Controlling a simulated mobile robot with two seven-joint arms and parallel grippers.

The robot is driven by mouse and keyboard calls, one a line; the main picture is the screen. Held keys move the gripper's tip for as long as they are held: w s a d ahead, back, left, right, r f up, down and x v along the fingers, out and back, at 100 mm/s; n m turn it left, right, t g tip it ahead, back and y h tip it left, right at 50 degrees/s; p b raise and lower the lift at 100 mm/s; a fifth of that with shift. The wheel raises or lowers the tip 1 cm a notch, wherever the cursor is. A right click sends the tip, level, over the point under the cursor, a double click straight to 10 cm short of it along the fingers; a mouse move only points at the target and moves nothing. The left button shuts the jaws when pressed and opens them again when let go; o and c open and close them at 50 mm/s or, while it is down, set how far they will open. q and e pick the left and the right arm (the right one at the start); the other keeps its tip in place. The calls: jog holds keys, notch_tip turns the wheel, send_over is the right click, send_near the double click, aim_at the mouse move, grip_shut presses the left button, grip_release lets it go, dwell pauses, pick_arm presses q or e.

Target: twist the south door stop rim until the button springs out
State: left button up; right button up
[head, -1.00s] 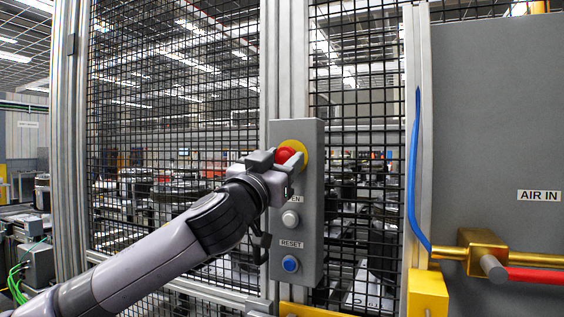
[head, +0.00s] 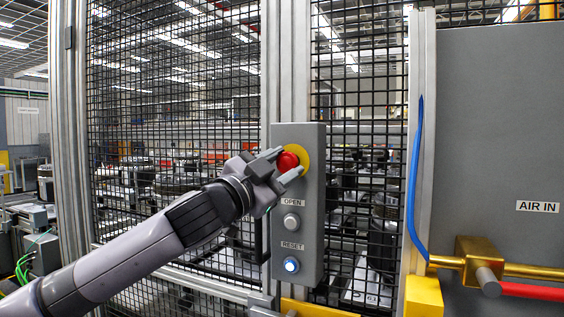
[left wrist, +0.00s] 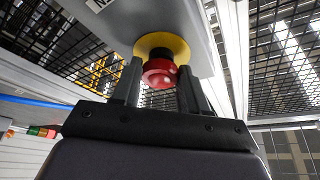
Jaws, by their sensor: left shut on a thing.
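The red stop button (head: 288,161) sits on a round yellow plate (head: 303,157) at the top of a grey control box (head: 313,215) on the fence post. In the left wrist view the red button (left wrist: 159,73) stands out from the yellow plate (left wrist: 162,43), with a dark collar showing between them. My left gripper (head: 281,163) comes in from the left, with one finger on either side of the red rim. The left wrist view shows the same gripper (left wrist: 159,78) shut on the button. My right gripper is not in view.
Below are a white OPEN button (head: 291,222) and a glowing blue RESET button (head: 291,265). Black mesh fence (head: 170,100) spans behind. To the right are a blue hose (head: 415,180), a brass valve block (head: 480,262) and a grey AIR IN panel (head: 495,120).

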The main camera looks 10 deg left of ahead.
pick_arm(q)
jog(key=shift+a+m+g, duration=0.1)
jog(key=shift+m+g, duration=0.2)
jog(key=shift+m, duration=0.4)
jog(key=o, duration=1.1)
jog(key=shift+w, duration=0.1)
jog(key=shift+b+v, duration=1.15)
jog(key=shift+v, duration=2.45)
